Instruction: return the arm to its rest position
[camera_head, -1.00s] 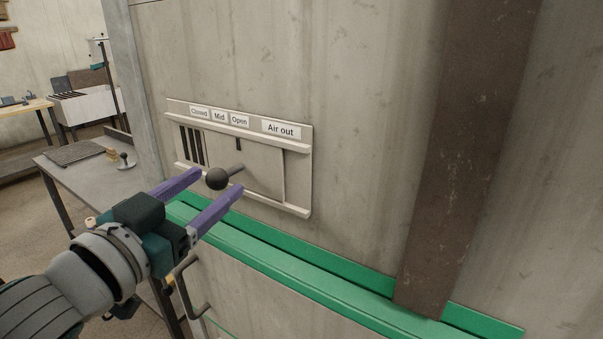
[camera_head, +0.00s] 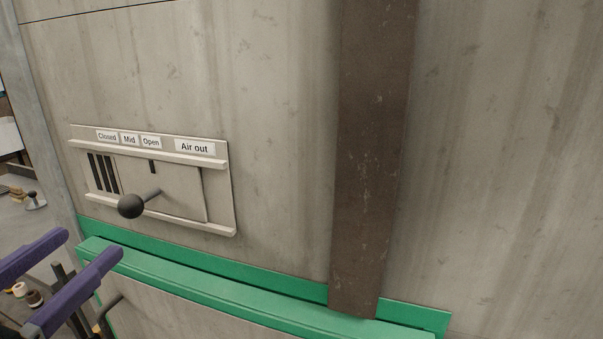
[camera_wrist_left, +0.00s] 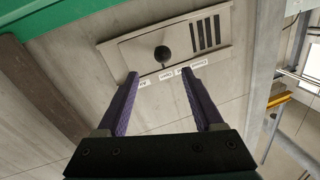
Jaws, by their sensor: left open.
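My left gripper (camera_head: 75,277) is at the lower left of the head view, its two purple fingers apart and empty. It also shows in the left wrist view (camera_wrist_left: 160,92), open, with the vent's black ball knob (camera_wrist_left: 162,54) beyond the fingertips and apart from them. In the head view the ball knob (camera_head: 131,206) sticks out from the sliding vent plate (camera_head: 180,190) labelled "Air out", above and to the right of the gripper. Dark slots show at the left of the plate, under "Closed". My right gripper is not in view.
A green ledge (camera_head: 230,279) runs along the grey wall (camera_head: 270,120) below the vent. A brown vertical beam (camera_head: 370,150) stands on the right. A grey bench (camera_head: 18,225) with small items is at the left edge. The space before the wall is clear.

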